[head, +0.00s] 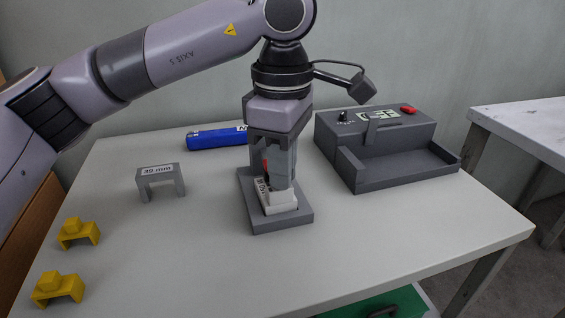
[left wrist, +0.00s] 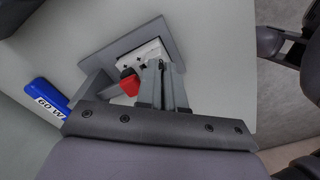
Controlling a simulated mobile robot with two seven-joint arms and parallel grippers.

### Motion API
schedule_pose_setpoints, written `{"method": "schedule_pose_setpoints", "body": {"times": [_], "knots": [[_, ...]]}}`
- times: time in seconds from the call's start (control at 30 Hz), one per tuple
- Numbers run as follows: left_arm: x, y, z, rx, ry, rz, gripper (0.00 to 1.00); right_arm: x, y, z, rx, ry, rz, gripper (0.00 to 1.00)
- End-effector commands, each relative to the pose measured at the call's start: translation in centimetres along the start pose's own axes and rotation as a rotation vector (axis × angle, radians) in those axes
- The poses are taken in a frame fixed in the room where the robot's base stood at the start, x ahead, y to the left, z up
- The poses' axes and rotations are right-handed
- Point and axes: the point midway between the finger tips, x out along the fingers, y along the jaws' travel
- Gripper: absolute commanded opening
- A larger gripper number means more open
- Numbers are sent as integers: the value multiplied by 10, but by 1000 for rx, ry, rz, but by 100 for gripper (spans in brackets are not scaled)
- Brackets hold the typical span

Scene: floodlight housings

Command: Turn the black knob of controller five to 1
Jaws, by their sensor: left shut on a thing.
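A small white unit (head: 283,203) sits in a dark grey base plate (head: 255,215) mid-table, with dark lettering on its side and a red part (head: 265,166) above it. My left gripper (head: 281,187) points straight down onto this unit, its fingers shut on a part of it. The fingers hide what lies between them, so I cannot see the knob there or its setting. In the left wrist view, the fingertips (left wrist: 156,64) meet the white unit (left wrist: 143,56), beside the red part (left wrist: 129,84). My right gripper is not in view.
A grey box (head: 395,171) with a black knob (head: 343,116), a label and a red part stands at the right. A blue bar (head: 215,138) lies behind. A grey bracket (head: 161,181) and yellow pieces (head: 78,233) (head: 57,289) stand left. The front middle is clear.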

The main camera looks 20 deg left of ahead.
Motion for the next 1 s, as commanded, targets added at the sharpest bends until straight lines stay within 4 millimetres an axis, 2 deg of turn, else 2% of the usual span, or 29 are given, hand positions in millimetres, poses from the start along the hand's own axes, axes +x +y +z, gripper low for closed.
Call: {"method": "schedule_pose_setpoints", "body": {"times": [0.6, 1.0], "knots": [[-1, 2, 0, -474, 0, 0, 0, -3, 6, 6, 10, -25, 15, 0], [0, 3, -1, -632, 0, 0, 0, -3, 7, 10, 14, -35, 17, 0]]}}
